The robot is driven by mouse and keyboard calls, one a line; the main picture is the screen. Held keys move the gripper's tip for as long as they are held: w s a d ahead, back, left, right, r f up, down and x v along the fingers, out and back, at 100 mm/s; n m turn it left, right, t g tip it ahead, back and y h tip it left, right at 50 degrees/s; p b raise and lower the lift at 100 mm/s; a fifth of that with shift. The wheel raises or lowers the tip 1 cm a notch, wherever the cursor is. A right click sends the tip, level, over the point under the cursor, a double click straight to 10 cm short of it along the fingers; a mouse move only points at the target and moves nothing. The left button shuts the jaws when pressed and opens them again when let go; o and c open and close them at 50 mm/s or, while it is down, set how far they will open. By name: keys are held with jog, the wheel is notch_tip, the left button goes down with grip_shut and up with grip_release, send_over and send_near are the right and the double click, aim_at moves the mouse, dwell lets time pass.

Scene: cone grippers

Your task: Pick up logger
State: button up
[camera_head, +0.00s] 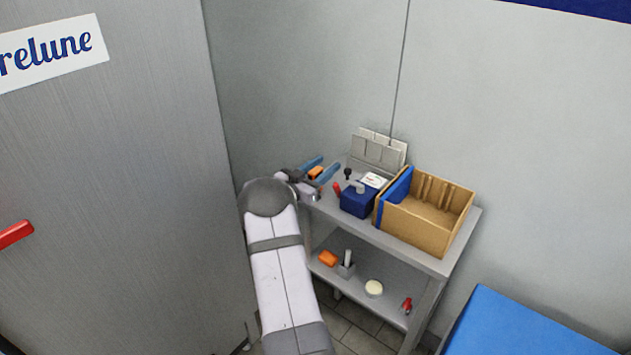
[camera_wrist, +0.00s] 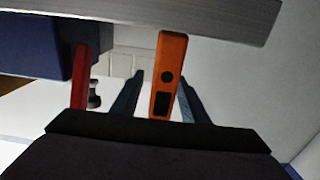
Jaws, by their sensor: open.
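An orange device with a dark round button and a dark window, which looks like the logger (camera_wrist: 168,65), stands out between the fingers of my gripper (camera_wrist: 161,78) in the wrist view. In the head view the logger (camera_head: 316,173) is a small orange block at the left end of the cart top, between the two blue fingers of my gripper (camera_head: 325,164). The fingers are open, one on each side, with a gap showing at the left finger. Contact on the right side is unclear.
A blue box (camera_head: 357,201) and a red item (camera_head: 337,188) stand right of my gripper. A cardboard bin (camera_head: 421,229) fills the right of the cart top (camera_head: 436,264). The lower shelf (camera_head: 352,283) holds another orange item (camera_head: 327,258). A grey cabinet (camera_head: 120,170) is close on the left.

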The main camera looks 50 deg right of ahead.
grip_shut()
jog(key=shift+r, duration=0.15)
notch_tip(320, 180, up, 10)
jog(key=b, duration=0.1)
dwell(0.4)
